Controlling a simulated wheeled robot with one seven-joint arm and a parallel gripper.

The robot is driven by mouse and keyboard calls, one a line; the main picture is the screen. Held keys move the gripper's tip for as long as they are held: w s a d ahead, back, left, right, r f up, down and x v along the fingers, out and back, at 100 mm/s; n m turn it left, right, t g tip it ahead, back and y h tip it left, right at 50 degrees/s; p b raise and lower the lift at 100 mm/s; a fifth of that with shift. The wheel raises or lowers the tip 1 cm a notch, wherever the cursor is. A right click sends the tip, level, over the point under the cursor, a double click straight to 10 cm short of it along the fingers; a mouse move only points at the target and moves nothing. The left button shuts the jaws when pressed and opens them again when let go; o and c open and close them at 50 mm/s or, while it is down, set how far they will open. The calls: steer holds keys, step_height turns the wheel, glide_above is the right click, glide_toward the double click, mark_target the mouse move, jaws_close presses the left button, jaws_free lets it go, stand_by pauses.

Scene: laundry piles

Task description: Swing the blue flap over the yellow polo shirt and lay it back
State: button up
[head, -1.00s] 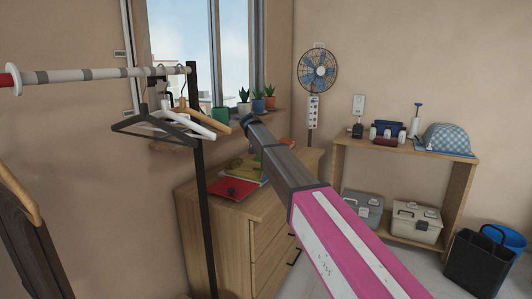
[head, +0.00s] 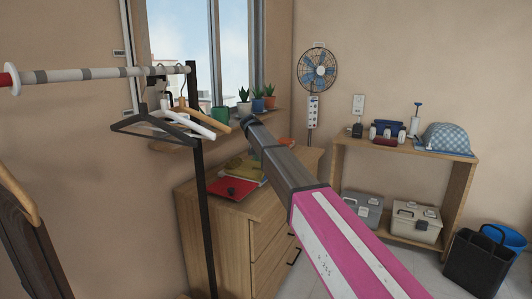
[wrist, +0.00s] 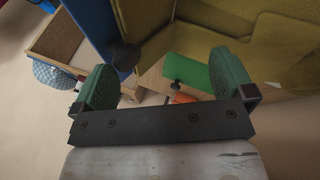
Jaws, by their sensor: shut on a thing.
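The yellow polo shirt (wrist: 202,28) fills the upper right of the wrist view as a large, close surface. A bit of yellow cloth (head: 240,168) also shows on the dresser in the head view. The blue flap (wrist: 122,25) is a narrow strip left of the shirt in the wrist view, raised rather than flat, with a dark round knob (wrist: 125,57) by its lower end. My gripper (wrist: 165,68), with green pads, is shut on the flap at the knob; the exact contact is hard to see. My arm hides the flap and gripper in the head view.
A red panel (head: 230,187) with a dark knob lies at the dresser's (head: 237,228) front left. A green panel (wrist: 187,72) shows beyond my fingers. A clothes rack (head: 203,215) with hangers stands close left; plants line the sill, and a shelf (head: 455,195) stands right.

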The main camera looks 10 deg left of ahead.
steer(key=shift+w+a+f, duration=0.15)
steer(key=shift+w+f, duration=0.2)
steer(key=shift+f, duration=0.05)
steer(key=shift+a+r, duration=0.25)
steer(key=shift+a, duration=0.2)
steer(key=shift+c, duration=0.7)
steer(key=shift+s+a+r, duration=0.1)
steer(key=shift+a+r, duration=0.1)
steer(key=shift+a, duration=0.25)
steer(key=shift+c, duration=1.4)
steer(key=shift+s+a+r, duration=0.2)
steer(key=shift+a+r, duration=0.1)
steer(key=shift+a, duration=0.4)
steer(key=a+r, duration=0.4)
steer(key=a, duration=0.3)
steer(key=shift+s+a+r, duration=0.3)
steer(key=shift+r, duration=0.05)
steer(key=v, duration=1)
steer(key=shift+a+r, duration=0.2)
steer(key=shift+r, duration=0.15)
